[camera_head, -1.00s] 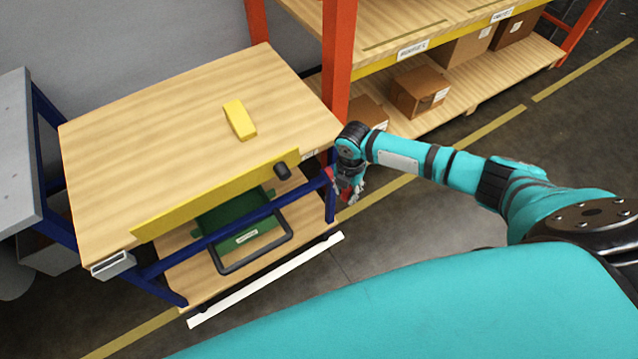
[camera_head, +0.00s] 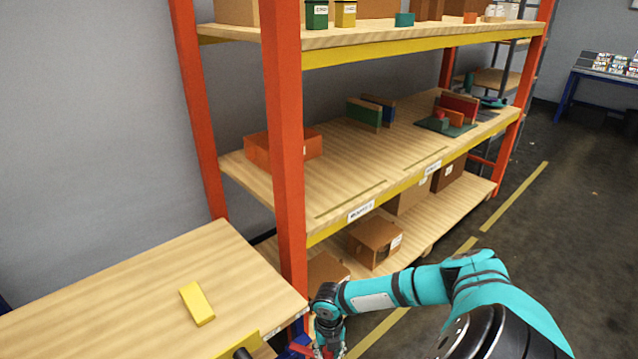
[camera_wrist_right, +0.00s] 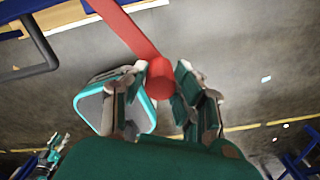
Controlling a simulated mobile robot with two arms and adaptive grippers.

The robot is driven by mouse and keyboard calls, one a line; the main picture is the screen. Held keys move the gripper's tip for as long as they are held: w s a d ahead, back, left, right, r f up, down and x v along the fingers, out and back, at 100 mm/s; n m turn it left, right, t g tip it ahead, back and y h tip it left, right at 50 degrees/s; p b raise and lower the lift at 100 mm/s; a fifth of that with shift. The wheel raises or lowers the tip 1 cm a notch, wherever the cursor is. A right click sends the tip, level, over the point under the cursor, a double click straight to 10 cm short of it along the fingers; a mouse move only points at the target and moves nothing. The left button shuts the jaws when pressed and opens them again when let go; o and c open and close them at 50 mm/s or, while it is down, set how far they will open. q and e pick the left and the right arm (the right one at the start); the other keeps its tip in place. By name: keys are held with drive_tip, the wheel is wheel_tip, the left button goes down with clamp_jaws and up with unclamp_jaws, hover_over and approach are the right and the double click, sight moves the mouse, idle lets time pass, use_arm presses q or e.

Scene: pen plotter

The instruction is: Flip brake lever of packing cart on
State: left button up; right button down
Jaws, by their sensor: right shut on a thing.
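The packing cart's wooden top (camera_head: 110,305) shows at the lower left of the head view, cut off by the frame. In the right wrist view, the red brake lever (camera_wrist_right: 136,40) comes down from the top, and its rounded end lies between the fingers of my right gripper (camera_wrist_right: 160,92). My right gripper is shut on that end. In the head view, my right gripper (camera_head: 327,350) is at the bottom edge beside the cart's corner, where the lever is mostly hidden. A small jointed shape at the lower left of the wrist view may be my left gripper; its fingers are unclear.
A yellow block (camera_head: 197,303) lies on the cart top. An orange-red rack post (camera_head: 285,160) stands close behind the cart's corner.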

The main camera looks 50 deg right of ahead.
drive_tip(key=shift+w+d+r, duration=0.1)
drive_tip(key=shift+d, duration=0.05)
drive_tip(key=c, duration=1)
unclamp_jaws()
wheel_tip(320, 180, up, 12)
drive_tip(key=shift+f, duration=0.1)
